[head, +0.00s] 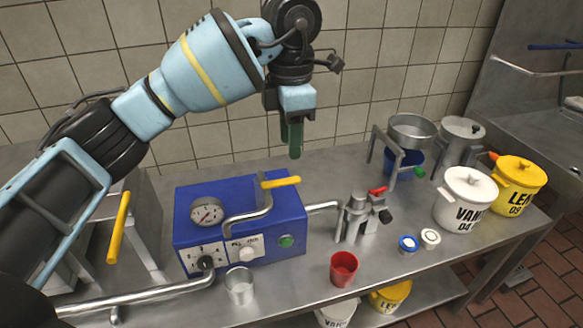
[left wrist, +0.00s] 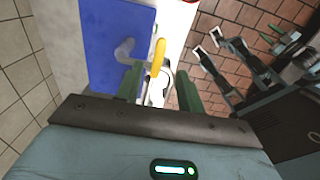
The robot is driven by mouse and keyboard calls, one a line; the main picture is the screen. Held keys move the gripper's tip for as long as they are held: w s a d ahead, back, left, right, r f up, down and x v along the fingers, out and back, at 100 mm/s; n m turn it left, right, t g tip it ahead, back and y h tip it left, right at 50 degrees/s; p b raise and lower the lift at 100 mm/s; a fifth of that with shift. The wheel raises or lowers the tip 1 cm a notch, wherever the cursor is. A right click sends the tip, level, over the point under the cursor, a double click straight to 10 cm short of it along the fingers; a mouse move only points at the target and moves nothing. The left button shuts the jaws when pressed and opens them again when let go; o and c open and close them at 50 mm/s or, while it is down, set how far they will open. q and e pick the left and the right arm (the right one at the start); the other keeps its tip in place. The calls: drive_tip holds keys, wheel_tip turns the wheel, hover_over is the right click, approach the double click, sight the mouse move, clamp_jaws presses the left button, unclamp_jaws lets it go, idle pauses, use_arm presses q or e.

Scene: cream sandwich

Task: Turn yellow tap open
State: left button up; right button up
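The yellow tap handle (head: 281,181) is a bar lying roughly level on a bent metal pipe at the top of the blue machine. My left gripper (head: 292,140) hangs above and behind the machine, green fingers pointing down, apart from the handle in the head view. In the left wrist view the fingers (left wrist: 160,90) are spread with nothing gripped, and the yellow handle (left wrist: 159,57) shows beyond the gap between them. What looks like my right gripper (left wrist: 209,42) shows at the right of the left wrist view, its two fingers apart and empty.
The blue machine (head: 240,220) has a gauge and knobs. A second yellow handle (head: 118,228) stands at left. A metal cup (head: 240,287) and a red cup (head: 344,269) stand in front. A metal dispenser (head: 358,218) and white (head: 467,197) and yellow (head: 518,183) pots are to the right.

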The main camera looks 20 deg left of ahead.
sight(291, 179)
use_arm(q)
drive_tip(key=shift+f, duration=3.8)
clamp_jaws()
